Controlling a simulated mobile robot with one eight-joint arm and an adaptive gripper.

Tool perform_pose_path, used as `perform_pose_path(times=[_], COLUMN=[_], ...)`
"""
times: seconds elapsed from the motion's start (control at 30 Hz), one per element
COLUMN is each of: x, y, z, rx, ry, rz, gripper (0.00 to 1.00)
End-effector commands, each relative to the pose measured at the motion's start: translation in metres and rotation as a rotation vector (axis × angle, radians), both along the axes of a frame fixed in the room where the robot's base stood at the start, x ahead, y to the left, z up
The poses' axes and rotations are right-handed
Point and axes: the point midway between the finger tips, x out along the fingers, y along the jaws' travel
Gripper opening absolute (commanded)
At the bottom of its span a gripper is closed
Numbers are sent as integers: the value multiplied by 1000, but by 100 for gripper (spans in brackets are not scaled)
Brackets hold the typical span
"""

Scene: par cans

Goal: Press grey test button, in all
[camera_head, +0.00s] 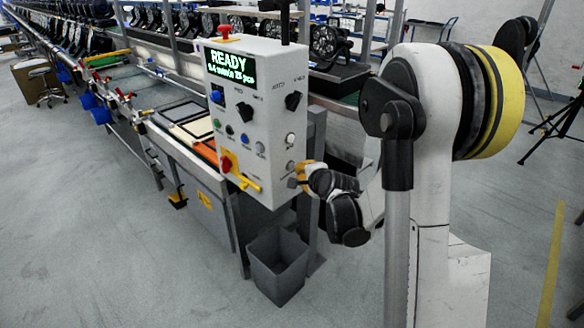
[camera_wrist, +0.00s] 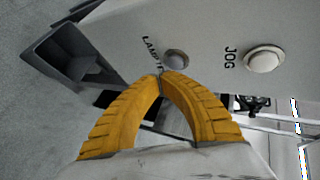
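The grey test button (camera_wrist: 177,59) is a small round button on the white control box, beside a partly hidden label starting "LAMP T". In the head view the grey button (camera_head: 290,166) is low on the box's right side. My gripper (camera_wrist: 162,76) has two yellow ribbed fingers, and their tips meet with nothing between them. The tips lie just beside the grey button in the wrist view; I cannot tell whether they touch it. In the head view my gripper (camera_head: 299,177) is close to the lower right of the box.
The white JOG button (camera_wrist: 264,59) is right of the grey one. The control box (camera_head: 263,85) shows a green READY display, a red top button (camera_head: 225,31) and a yellow-handled switch (camera_head: 240,174). A grey bin (camera_head: 277,268) stands on the floor below.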

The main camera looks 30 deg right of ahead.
Motion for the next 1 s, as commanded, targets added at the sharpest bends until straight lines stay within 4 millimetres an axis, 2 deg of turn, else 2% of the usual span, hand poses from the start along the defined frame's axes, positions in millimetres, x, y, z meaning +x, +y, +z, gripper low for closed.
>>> perform_pose_path(times=[0.3,1.0], x=[8,12], y=[3,4], z=[0,0], rx=[0,0], ry=[0,0], rz=[1,0], gripper=[0,0])
